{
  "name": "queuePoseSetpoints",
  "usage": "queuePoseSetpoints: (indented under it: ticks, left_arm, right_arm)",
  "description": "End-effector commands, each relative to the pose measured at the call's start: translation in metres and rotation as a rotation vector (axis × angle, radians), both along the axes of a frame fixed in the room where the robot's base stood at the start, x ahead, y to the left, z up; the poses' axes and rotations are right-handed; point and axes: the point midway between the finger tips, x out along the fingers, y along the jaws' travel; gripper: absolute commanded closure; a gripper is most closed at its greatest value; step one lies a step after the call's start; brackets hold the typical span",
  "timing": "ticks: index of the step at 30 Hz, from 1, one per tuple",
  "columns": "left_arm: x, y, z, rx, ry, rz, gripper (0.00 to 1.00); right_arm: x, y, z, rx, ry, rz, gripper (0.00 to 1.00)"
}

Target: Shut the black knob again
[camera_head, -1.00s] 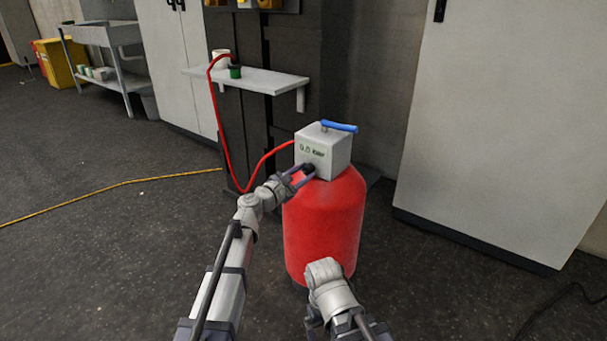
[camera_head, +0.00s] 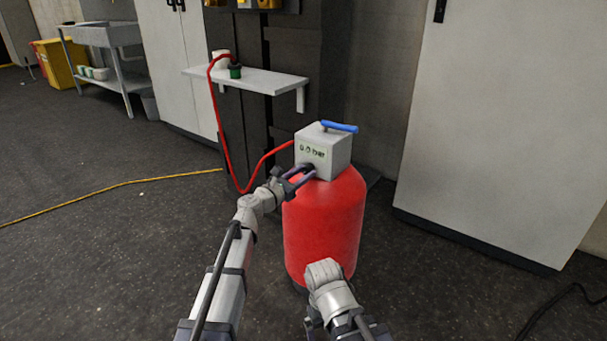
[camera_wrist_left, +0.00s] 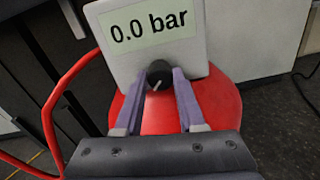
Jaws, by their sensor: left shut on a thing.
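The black knob (camera_wrist_left: 158,75) sits on the lower front of a white box (camera_head: 334,147) on top of a red tank (camera_head: 325,225). A pale mark shows on the knob's face. My left gripper (camera_wrist_left: 160,84) is shut on the knob, one finger on each side; the head view shows it (camera_head: 303,174) at the box's lower front, mostly covering the knob. The box's display (camera_wrist_left: 151,26) reads 0.0 bar. My right arm is low in front of the tank in the head view; its fingers are not visible.
A blue lever (camera_head: 338,126) lies on top of the box. A red hose (camera_head: 236,180) runs from the box to a white wall shelf (camera_head: 255,79) holding a green-and-black item (camera_head: 235,72). A yellow cable (camera_head: 120,184) crosses the floor at left.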

Motion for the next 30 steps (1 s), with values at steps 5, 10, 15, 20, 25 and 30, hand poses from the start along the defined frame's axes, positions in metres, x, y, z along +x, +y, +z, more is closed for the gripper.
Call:
queuePoseSetpoints:
  ticks: [5, 10, 15, 20, 25, 30]
  left_arm:
    - [-0.001, 0.0, 0.0, 0.001, 0.001, -0.001, 1.0]
    - [-0.001, 0.0, 0.0, 0.001, 0.0, -0.001, 0.51]
    - [-0.001, 0.0, 0.0, 0.001, 0.0, -0.001, 0.32]
    - [0.0, 0.0, 0.0, 0.001, 0.0, -0.001, 0.31]
    - [-0.002, 0.001, 0.0, 0.0, 0.0, 0.0, 0.31]
    - [-0.014, 0.01, 0.0, 0.0, 0.0, 0.001, 0.31]
  right_arm:
    - [0.0, 0.0, 0.0, 0.0, 0.0, 0.0, 0.04]
    - [0.0, 0.0, 0.0, 0.0, 0.0, 0.0, 0.04]
    - [0.0, 0.0, 0.0, 0.0, 0.0, 0.0, 0.04]
    - [0.0, 0.0, 0.0, 0.0, 0.0, 0.0, 0.04]
    - [0.0, 0.0, 0.0, 0.0, 0.0, 0.0, 0.04]
    - [0.0, 0.0, 0.0, 0.0, 0.0, 0.0, 0.04]
